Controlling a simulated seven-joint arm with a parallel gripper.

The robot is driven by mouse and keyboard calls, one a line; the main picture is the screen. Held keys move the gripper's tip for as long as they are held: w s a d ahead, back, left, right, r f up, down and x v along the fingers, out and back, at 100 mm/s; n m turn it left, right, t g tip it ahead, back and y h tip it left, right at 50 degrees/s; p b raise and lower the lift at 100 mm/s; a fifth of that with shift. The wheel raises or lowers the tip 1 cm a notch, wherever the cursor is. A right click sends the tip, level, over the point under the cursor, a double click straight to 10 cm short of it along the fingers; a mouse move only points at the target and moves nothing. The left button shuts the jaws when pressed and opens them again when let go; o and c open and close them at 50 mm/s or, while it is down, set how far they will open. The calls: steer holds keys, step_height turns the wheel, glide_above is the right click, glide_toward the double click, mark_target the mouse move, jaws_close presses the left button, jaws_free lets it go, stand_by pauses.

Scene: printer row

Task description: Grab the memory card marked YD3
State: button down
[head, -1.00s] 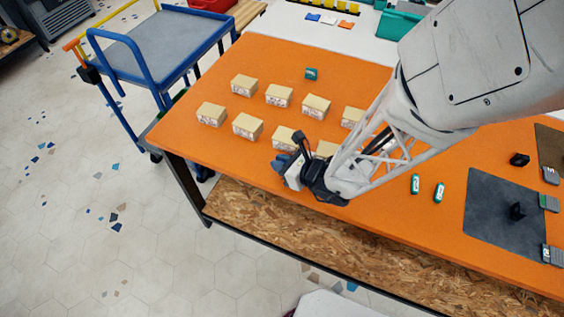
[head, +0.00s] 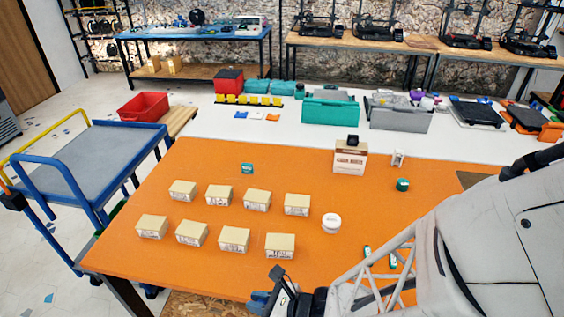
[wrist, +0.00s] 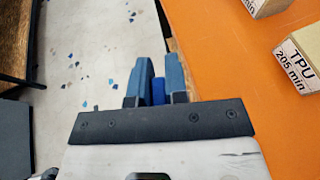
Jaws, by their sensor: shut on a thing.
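My gripper (head: 262,300) is low in the head view, near the front edge of the orange table. In the wrist view its two blue-grey fingers (wrist: 159,74) are closed on a small blue thing (wrist: 158,92), of which only a narrow part shows between them. No marking on it can be read, so I cannot tell whether it is the card marked YD3. I can make out no YD3 label in either view.
Several labelled cardboard boxes (head: 234,239) stand in two rows on the orange table (head: 180,262). A white round tub (head: 331,223), a teal block (head: 247,168) and a larger box (head: 350,158) stand farther back. A blue-framed cart (head: 95,155) stands left.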

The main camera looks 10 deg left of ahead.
steer(key=shift+s+d+r, duration=0.1)
steer(key=shift+s+d, duration=0.75)
steer(key=shift+w, duration=0.1)
